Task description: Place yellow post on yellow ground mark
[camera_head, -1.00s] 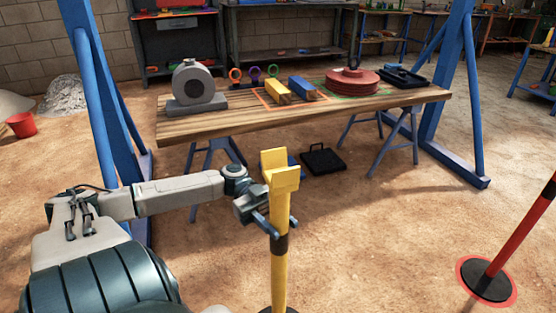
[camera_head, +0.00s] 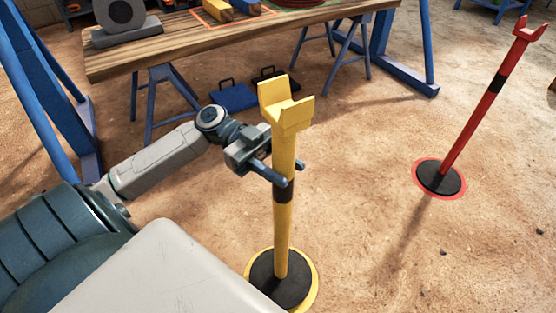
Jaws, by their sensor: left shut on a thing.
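The yellow post (camera_head: 284,228) stands upright in front of me, with a U-shaped yellow head, a black band and a round black base (camera_head: 281,279). The yellow ground mark (camera_head: 312,290) shows as a ring around the base, widest at the lower right. The base looks to be over the mark; I cannot tell whether it touches the ground. My left gripper (camera_head: 287,172) is shut on the post, between its head and the black band. My right gripper is out of view.
A red post (camera_head: 488,103) stands on its black base in a red ring at the right. A wooden table (camera_head: 190,47) with several items stands behind, beside a blue frame (camera_head: 40,97). Blue and black plates lie beneath the table. The dirt floor between the posts is clear.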

